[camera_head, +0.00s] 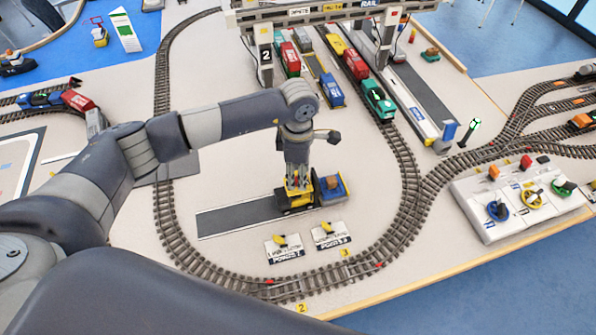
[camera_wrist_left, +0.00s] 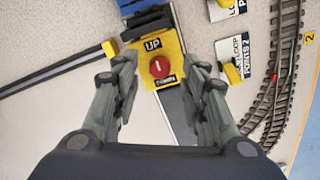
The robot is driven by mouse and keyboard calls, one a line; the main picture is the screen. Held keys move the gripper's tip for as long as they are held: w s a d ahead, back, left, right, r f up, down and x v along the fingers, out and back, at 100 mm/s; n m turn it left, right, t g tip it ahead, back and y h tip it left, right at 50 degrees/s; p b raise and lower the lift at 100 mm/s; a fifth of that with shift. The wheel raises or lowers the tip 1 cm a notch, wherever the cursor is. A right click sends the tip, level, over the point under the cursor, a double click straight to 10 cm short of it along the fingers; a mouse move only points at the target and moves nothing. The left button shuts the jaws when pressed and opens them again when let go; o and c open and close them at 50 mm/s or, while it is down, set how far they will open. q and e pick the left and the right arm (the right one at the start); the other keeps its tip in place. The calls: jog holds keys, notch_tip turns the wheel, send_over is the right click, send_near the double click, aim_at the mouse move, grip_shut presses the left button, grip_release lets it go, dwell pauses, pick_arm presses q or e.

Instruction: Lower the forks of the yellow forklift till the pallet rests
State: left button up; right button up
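The yellow forklift (camera_head: 293,203) stands on a dark grey strip in the middle of the layout. A blue-and-tan load (camera_head: 333,189) is at its right side; whether the pallet touches the surface cannot be told. My left gripper (camera_head: 297,180) points down right over the forklift. In the left wrist view the forklift top (camera_wrist_left: 170,45) carries an "UP" label and a round red knob (camera_wrist_left: 160,68). My left gripper (camera_wrist_left: 159,72) is open, with one finger on each side of the knob and gaps between. The forks are not clearly visible. My right gripper is not in view.
Looped track (camera_head: 405,190) curves around the forklift. Two cards with yellow levers (camera_head: 331,234) lie in front of it. A gantry crane (camera_head: 325,12) spans colored wagons behind. A white control panel (camera_head: 520,200) with knobs stands at the right.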

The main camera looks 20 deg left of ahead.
pick_arm(q)
jog(key=shift+f, duration=0.9)
jog(key=shift+c, duration=0.6)
grip_shut()
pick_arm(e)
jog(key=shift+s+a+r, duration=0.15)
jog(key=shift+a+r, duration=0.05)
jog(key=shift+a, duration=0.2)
